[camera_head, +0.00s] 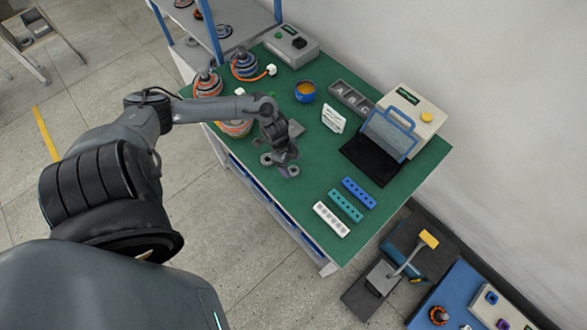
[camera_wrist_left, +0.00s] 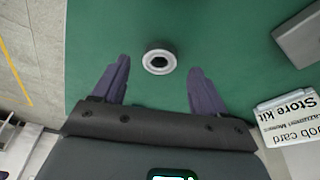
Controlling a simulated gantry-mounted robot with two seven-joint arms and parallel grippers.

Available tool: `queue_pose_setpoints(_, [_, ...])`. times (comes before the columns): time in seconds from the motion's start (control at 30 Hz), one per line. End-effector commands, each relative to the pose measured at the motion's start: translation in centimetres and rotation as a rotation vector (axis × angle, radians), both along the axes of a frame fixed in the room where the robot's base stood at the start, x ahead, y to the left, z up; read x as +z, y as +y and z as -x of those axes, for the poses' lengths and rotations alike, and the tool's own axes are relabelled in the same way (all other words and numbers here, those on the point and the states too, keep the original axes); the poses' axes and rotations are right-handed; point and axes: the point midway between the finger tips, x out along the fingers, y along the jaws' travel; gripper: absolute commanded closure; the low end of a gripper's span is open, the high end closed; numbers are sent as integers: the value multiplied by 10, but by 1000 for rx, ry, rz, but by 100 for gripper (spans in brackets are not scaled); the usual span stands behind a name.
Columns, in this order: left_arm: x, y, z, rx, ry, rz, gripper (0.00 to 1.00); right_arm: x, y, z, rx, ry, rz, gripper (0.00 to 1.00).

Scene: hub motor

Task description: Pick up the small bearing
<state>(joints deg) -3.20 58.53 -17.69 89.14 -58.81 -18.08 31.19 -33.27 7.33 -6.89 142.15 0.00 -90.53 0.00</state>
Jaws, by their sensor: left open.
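The small bearing (camera_wrist_left: 159,62), a pale grey ring with a dark centre, lies on the green tabletop in the left wrist view. My left gripper (camera_wrist_left: 159,66) is open, with its two purple fingers apart on either side of the bearing in that view. Nothing is held between them. In the head view my left gripper (camera_head: 283,158) is low over the near left side of the green table. Small grey round parts show around it there, and I cannot tell which is the bearing. My right gripper is not in view.
On the green table (camera_head: 305,199) stand a white card (camera_head: 334,118), a blue bowl (camera_head: 305,91), a grey compartment tray (camera_head: 350,98) and a box with a blue-handled panel (camera_head: 389,134). Blue (camera_head: 359,193), teal (camera_head: 345,205) and white (camera_head: 331,219) strips lie at the right end.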

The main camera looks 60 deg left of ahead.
Motion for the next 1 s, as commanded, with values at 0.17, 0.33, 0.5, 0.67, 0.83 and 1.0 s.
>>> queue_pose_setpoints(0.17, [-20, -5, -4, 1, 0, 1, 27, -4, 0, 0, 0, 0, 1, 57])
queue_pose_setpoints(0.33, [-24, -6, -5, -1, -1, -1, 27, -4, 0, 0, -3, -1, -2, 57])
queue_pose_setpoints(0.5, [-24, -6, -4, -1, -1, -1, 29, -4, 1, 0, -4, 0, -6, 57])
queue_pose_setpoints(0.67, [-24, -5, -4, -1, -1, -1, 53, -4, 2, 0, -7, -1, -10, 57])
queue_pose_setpoints(0.83, [-24, -5, -4, -1, -1, -1, 80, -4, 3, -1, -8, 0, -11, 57])
queue_pose_setpoints(1.0, [-24, -5, -4, 0, -2, -1, 97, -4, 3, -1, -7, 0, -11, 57])
